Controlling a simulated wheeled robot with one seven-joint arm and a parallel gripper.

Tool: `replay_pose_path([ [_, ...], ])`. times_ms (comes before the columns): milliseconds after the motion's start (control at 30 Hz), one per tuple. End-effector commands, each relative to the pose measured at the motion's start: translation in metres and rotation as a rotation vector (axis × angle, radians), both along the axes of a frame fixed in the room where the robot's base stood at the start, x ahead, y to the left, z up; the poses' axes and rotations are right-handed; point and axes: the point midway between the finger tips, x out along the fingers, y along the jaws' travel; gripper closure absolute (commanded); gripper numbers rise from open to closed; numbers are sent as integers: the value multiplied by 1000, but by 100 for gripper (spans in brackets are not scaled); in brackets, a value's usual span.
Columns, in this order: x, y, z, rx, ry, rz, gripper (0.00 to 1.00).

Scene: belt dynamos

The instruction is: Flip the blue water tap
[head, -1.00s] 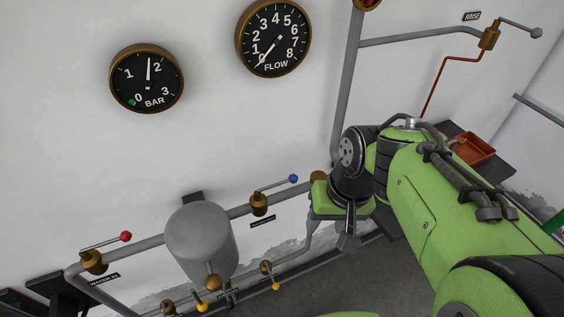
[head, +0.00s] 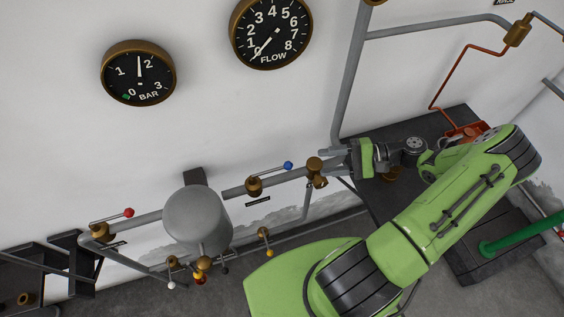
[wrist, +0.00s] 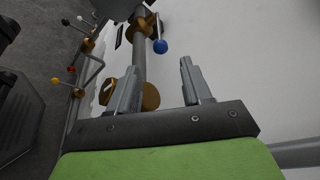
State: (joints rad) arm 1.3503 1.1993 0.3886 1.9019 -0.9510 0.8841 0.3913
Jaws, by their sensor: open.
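The blue water tap (head: 288,166) has a grey lever with a blue ball on a brass valve body (head: 254,186) on the grey wall pipe. Its lever slants up to the right along the pipe. In the wrist view the blue ball (wrist: 160,46) shows beyond my fingertips, with clear space between. My gripper (head: 329,160) is to the right of the tap, near a brass pipe fitting (head: 315,170), and points left toward the tap. In the wrist view my gripper (wrist: 159,70) is open, with nothing between its fingers.
A red-knobbed tap (head: 129,212) and a grey tank (head: 196,218) are left along the pipe. Yellow-knobbed taps (head: 269,253) sit lower. BAR (head: 138,73) and FLOW (head: 271,33) gauges hang above. A dark bench (head: 405,135) is behind my arm.

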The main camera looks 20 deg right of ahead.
Motion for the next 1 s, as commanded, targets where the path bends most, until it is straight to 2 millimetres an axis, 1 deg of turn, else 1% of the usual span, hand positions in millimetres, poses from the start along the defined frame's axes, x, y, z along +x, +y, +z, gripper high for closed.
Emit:
replay_pose_path([
  [33,4,13,-2,4,2,7,51],
  [300,25,77,-16,2,3,7,51],
  [400,32,96,-21,2,3,6,51],
  [500,37,109,-24,0,1,5,51],
  [633,40,117,-27,-1,2,2,51],
  [833,40,117,-28,-2,1,2,51],
  [867,40,117,-28,-2,1,2,53],
  [1000,40,117,-27,-2,1,2,74],
])
